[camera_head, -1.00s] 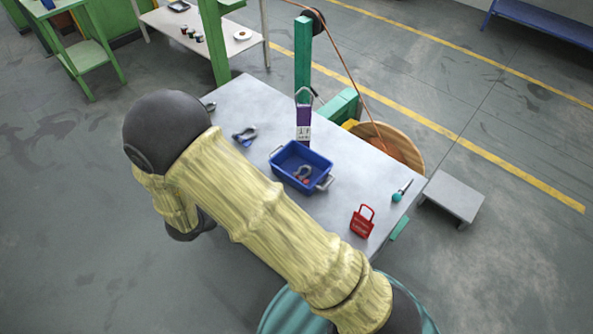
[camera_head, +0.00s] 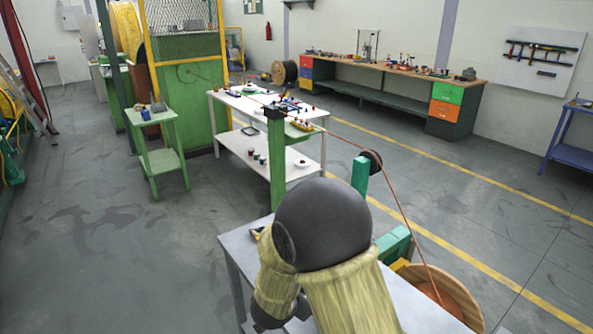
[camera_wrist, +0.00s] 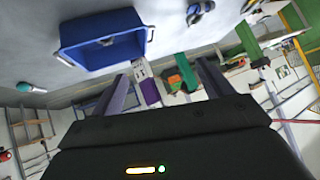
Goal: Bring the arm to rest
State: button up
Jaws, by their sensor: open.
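My gripper (camera_wrist: 163,72) shows in the wrist view with its two fingers apart and nothing held between them. Beyond the fingers is a blue bin (camera_wrist: 72,38) on the grey table, with a metal piece inside it. My arm is folded, its dark elbow joint large in the head view, and it covers most of the table (camera_head: 415,305). My gripper is hidden in the head view.
In the wrist view a purple tag (camera_wrist: 150,91) lies beyond the fingers, a shackle (camera_wrist: 201,8) at the top and a teal-handled tool (camera_wrist: 28,87) at left. In the head view, a green post (camera_head: 360,174) and wooden reel (camera_head: 448,290) stand right. Floor at left is clear.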

jog(key=s+d+r+n+g+y, duration=0.1)
jog(key=s+d+r+n+g, duration=0.2)
jog(key=s+d, duration=0.4)
jog(key=s+d+r+n+g+y, duration=0.2)
jog(key=s+d+r+n+g, duration=0.1)
jog(key=s+d, duration=0.4)
jog(key=s+n, duration=0.1)
jog(key=s, duration=0.2)
jog(key=shift+n+y, duration=0.3)
jog(key=shift+s, duration=0.15)
